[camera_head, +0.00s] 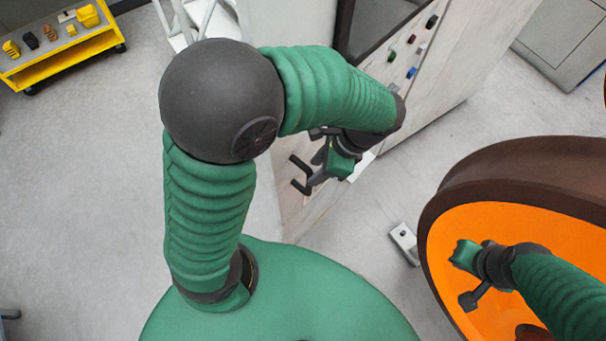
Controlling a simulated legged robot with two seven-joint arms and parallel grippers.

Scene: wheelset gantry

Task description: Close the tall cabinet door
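The tall cabinet (438,60) is pale, with a dark-framed window and small coloured controls on its face. A dark bracket-shaped handle (300,181) shows low on its pale panel. My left gripper (321,165) is beside this handle, and the two overlap in the view. I cannot tell whether they touch. My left forearm and wrist hide part of the cabinet, and the door's edge and gap are not clear. My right gripper (467,277) is in front of the orange wheel face, apart from the cabinet. The spread of the fingers is unclear on both grippers.
A large brown-rimmed wheel with an orange face (447,230) stands at the right. A small pale block (404,243) is on the floor between wheel and cabinet. A yellow cart (66,62) with small parts is at the upper left. Left floor is mostly clear.

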